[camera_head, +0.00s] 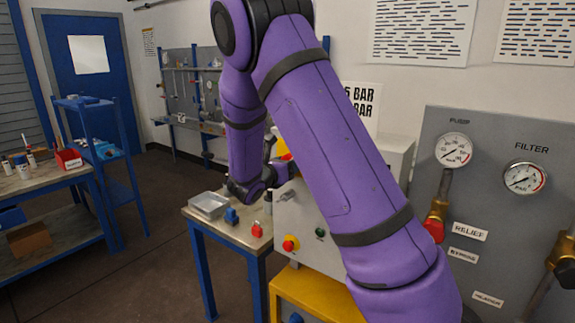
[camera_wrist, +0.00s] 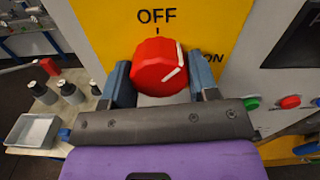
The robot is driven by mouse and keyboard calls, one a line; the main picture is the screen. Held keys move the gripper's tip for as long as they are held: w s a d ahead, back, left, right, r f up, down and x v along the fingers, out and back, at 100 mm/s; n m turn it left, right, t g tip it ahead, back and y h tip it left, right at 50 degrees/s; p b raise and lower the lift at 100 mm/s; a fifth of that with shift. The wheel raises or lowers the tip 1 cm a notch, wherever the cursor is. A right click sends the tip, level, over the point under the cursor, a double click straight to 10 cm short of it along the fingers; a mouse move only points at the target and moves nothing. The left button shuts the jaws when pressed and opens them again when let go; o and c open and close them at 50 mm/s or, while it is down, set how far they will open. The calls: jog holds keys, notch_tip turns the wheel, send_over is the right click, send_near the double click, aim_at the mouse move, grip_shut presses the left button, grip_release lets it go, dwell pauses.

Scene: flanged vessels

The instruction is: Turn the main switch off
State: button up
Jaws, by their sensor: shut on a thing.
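The main switch is a round red knob (camera_wrist: 152,66) on a yellow plate (camera_wrist: 95,25) in the wrist view. OFF is printed above it and ON to its right. White marks show on the knob's right side; I cannot tell its exact setting. My gripper (camera_wrist: 160,70) has one blue-grey finger on each side of the knob and is shut on it. In the head view, my purple arm hides most of the switch; only a bit of yellow and red (camera_head: 283,151) shows beside my gripper.
A grey cabinet (camera_head: 318,245) carries a red button (camera_head: 290,243) and a green one (camera_head: 320,232). A gauge panel (camera_head: 500,200) stands right.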

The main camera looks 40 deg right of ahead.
jog(key=n, duration=0.4)
jog(key=shift+n, duration=0.3)
jog(key=shift+s+n, duration=0.1)
jog(key=shift+n, duration=1.8)
jog(key=o, duration=0.9)
jog(key=shift+a, duration=0.1)
jog(key=v, duration=1)
jog(key=shift+s+a, duration=0.15)
jog(key=shift+a, duration=0.15)
